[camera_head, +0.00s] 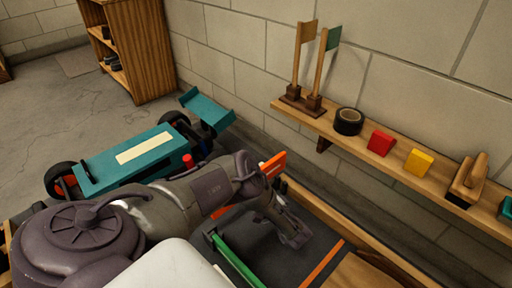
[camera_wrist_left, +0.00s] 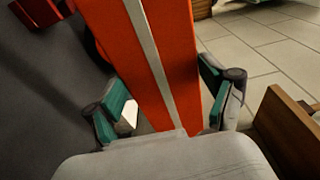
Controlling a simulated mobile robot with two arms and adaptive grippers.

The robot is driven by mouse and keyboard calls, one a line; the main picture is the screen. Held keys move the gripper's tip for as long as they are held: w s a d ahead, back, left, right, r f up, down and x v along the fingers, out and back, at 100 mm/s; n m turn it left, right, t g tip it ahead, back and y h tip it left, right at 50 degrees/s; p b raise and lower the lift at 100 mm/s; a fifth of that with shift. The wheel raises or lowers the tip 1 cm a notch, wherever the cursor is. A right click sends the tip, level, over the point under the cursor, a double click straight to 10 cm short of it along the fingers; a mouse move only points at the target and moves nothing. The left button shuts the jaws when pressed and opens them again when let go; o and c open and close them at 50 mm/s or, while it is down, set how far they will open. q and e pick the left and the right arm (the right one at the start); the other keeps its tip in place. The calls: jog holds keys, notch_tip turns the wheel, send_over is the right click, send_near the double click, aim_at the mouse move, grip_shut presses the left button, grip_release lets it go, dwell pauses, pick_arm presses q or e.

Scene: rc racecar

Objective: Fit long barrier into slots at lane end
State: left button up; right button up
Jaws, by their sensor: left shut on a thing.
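The long barrier is orange-red with a pale grey stripe along its length in the left wrist view (camera_wrist_left: 180,60). It runs from the top of that view down between the fingers of my left gripper (camera_wrist_left: 172,108), which is shut on it. In the head view, an orange piece that looks like the barrier (camera_head: 272,163) shows beside my left gripper (camera_head: 292,232), and my wrist hides most of the rest. The dark lane surface (camera_head: 300,262) lies below the gripper. I cannot make out the slots at the lane end. My right gripper is not in view.
A teal race car (camera_head: 130,158) stands left of my arm. A wooden wall shelf (camera_head: 335,137) holds flags, a tyre (camera_head: 348,121), a red block (camera_head: 380,142) and a yellow block (camera_head: 419,161). A green strip (camera_head: 238,264) and an orange strip (camera_head: 322,264) cross the lane area.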

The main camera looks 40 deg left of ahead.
pick_arm(q)
notch_tip(320, 180, down, 6)
jog(key=b, duration=0.5)
jog(key=shift+r, duration=0.15)
dwell(1.6)
jog(key=shift+f, duration=0.2)
jog(key=shift+f+b, duration=0.35)
jog(key=shift+f+b, duration=2.55)
jog(key=shift+f, duration=0.35)
jog(key=shift+r, duration=0.15)
